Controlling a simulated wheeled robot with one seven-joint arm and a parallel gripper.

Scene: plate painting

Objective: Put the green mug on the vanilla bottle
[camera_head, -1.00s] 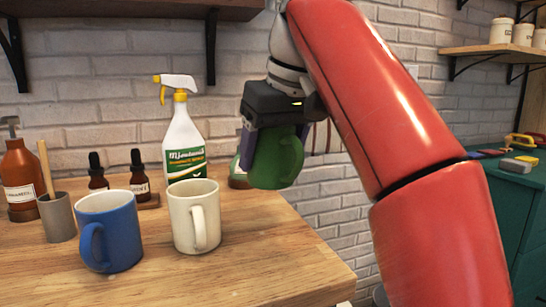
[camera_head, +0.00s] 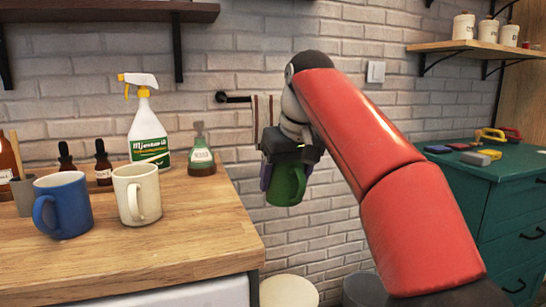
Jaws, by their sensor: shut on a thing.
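The green mug (camera_head: 287,184) is held upright in the air, off the right edge of the wooden counter. My gripper (camera_head: 285,172) is shut on it, with its fingers at the mug's sides. I cannot read which bottle is vanilla. Two dark dropper bottles (camera_head: 103,162) stand further left at the back.
A blue mug (camera_head: 66,207) and a cream mug (camera_head: 133,196) stand on the wooden counter (camera_head: 190,235). A spray bottle (camera_head: 147,138) stands behind them. A teal cabinet (camera_head: 495,205) with small coloured items is at right. Round stools (camera_head: 288,291) are below the gap.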

